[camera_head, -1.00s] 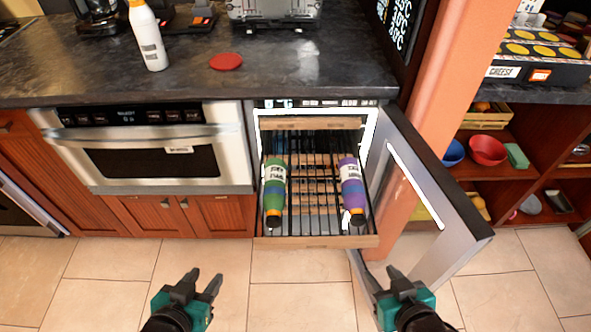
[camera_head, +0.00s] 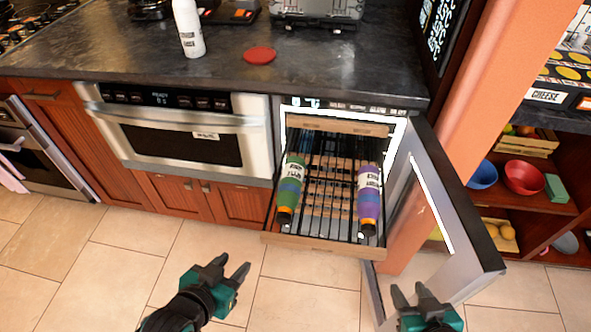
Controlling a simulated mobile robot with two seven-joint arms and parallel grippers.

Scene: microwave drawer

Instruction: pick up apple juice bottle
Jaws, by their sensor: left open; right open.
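Two bottles lie on a pulled-out wire rack (camera_head: 325,222) inside an open cooler. The labels are too small to read, so I cannot tell which is apple juice. My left gripper (camera_head: 232,270) is open and empty, in front and left of the rack. My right gripper (camera_head: 407,296) is open and empty, near the open door.
The open cooler door (camera_head: 445,210) stands to the right of the rack. A built-in microwave (camera_head: 180,125) is left of the cooler. A white bottle (camera_head: 188,28) and a red disc (camera_head: 259,55) are on the counter (camera_head: 330,70). The tiled floor in front is clear.

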